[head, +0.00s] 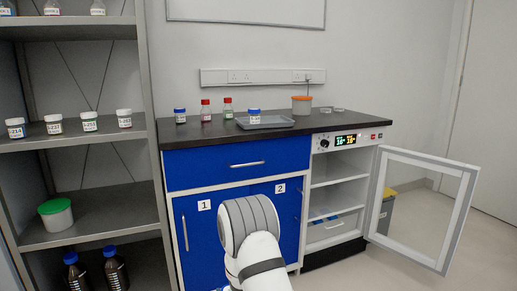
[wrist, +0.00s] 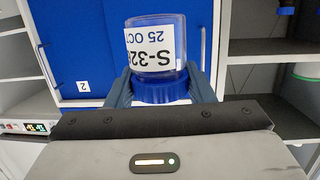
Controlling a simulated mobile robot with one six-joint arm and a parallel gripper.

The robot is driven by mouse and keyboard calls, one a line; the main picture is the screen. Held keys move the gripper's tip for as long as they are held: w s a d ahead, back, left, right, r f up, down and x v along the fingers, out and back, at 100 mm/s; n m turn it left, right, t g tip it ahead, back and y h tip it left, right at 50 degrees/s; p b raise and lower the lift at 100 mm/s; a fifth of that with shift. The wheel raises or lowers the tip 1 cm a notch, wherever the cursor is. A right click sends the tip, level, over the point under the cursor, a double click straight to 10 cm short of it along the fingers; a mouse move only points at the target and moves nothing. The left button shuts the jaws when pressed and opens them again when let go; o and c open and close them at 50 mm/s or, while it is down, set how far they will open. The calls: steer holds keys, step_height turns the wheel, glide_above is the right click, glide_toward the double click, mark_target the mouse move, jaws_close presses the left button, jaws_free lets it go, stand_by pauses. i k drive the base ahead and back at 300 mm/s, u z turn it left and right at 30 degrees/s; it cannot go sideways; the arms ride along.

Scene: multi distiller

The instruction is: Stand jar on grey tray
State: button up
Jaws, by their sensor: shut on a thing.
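My gripper (wrist: 162,92) is shut on a clear jar (wrist: 154,62) with a blue lid (wrist: 160,91) and a white label reading S-32 and 25 OCT. The label and the cabinet number both look upside down in the wrist view, so the jar is upright. It is held in front of the blue cabinet doors. In the head view my arm hides the gripper and jar. The grey tray (head: 282,123) lies on the dark counter, with a blue-lidded labelled jar (head: 254,117) standing on its left part. The tray's right part looks bare.
A grey shelf rack (head: 85,210) is left. An oven door (head: 420,205) hangs open at right.

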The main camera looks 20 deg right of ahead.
mark_target(264, 122)
steer(key=i, duration=0.85)
steer(key=z, duration=0.05)
